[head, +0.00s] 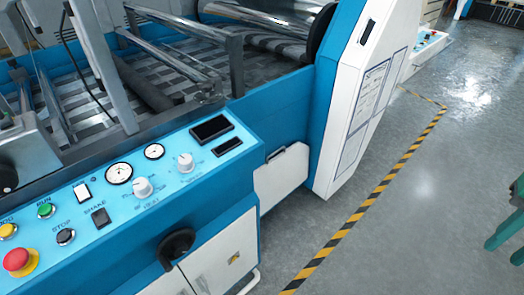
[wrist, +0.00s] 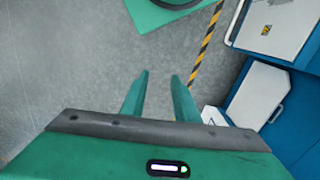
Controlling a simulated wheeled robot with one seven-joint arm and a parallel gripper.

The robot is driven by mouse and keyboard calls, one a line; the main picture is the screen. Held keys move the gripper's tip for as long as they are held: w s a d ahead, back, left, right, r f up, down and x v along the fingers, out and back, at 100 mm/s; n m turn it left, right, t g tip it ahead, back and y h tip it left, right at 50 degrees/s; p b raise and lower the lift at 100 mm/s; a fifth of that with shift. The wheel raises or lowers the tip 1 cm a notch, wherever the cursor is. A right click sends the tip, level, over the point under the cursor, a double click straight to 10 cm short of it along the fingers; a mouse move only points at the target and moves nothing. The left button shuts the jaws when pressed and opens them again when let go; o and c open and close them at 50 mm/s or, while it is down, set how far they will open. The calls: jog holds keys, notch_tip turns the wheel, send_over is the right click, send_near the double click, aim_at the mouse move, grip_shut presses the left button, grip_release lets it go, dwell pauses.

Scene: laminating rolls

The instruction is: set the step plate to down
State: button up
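A white plate with a dark strip along its top edge, which looks like the step plate (head: 282,182), stands roughly upright against the blue side of the machine. It is between the control cabinet and the tall white end housing. It also shows in the wrist view (wrist: 250,93), to the right of my gripper. My gripper (wrist: 160,75) is open and empty, its two green fingers apart over the grey floor. It touches nothing that I can see.
The blue control panel (head: 130,185) with knobs, gauges and a red stop button (head: 16,260) is at the left. The tall white housing (head: 365,90) juts out beyond the plate. A yellow-black floor stripe (head: 375,205) runs alongside; the floor beyond is clear.

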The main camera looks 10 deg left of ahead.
jog(key=shift+w+a, duration=0.1)
jog(key=shift+w, duration=0.35)
